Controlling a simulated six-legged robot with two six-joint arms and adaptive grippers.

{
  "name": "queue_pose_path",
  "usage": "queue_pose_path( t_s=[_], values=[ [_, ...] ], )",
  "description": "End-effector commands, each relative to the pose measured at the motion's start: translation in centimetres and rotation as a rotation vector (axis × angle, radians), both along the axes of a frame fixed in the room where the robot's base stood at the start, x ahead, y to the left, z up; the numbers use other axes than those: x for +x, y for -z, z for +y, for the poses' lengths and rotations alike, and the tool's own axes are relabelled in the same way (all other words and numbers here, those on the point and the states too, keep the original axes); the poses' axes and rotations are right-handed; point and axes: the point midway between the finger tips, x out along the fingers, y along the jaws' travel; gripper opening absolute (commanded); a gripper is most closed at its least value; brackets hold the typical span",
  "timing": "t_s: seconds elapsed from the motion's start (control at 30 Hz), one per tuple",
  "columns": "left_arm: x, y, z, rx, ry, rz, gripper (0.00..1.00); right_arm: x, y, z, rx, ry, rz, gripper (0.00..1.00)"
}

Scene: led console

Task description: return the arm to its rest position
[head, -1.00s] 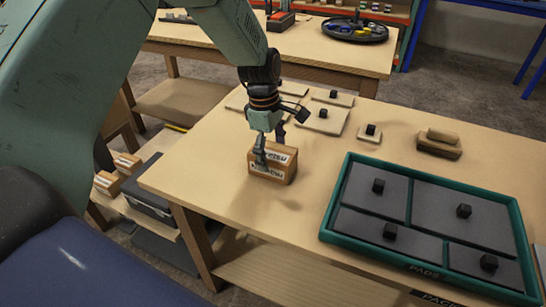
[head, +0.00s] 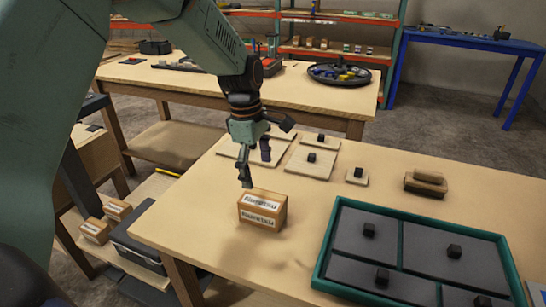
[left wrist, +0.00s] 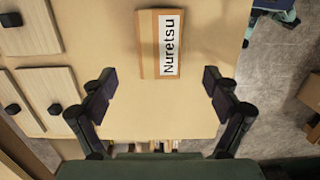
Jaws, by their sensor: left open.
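My left arm comes in from the left in the head view, and its gripper (head: 250,170) hangs above the near table. The gripper is open and empty, with its fingers pointing down. Below and slightly right of it, a small brown box (head: 263,211) with white "Nuretsu" labels stands on the table, apart from the fingers. In the left wrist view the two fingers (left wrist: 172,97) are spread wide, and the box (left wrist: 147,45) lies beyond them with its label showing. My right gripper is not in view.
The near table (head: 215,225) holds wooden plates with black knobs (head: 310,160), a wooden block (head: 425,183) and a green-rimmed tray (head: 400,225) of grey pads. Similar boxes (head: 96,230) sit on a lower shelf at left. A second table (head: 290,90) stands behind.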

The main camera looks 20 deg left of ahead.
Motion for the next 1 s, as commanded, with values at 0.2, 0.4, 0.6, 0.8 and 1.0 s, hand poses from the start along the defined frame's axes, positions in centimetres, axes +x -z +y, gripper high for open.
queue_pose_path(
  t_s=[0.2, 0.4, 0.6, 0.8, 1.0],
  values=[
    [-0.1, 2.4, -0.3, 0.001, 0.001, 0.004, 0.88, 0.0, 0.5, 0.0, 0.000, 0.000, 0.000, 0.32],
    [-0.1, 5.9, -0.7, 0.001, -0.001, 0.004, 0.88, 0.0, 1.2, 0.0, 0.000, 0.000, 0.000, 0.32],
    [-0.1, 9.3, -1.1, 0.001, 0.001, 0.003, 0.88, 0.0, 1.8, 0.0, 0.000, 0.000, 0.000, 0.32],
    [-0.1, 12.5, -1.5, 0.000, -0.001, 0.004, 0.88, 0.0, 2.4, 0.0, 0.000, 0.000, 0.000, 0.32],
    [0.0, 9.2, -1.4, 0.000, 0.001, -0.001, 0.88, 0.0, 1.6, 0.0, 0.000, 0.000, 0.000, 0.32]
  ],
)
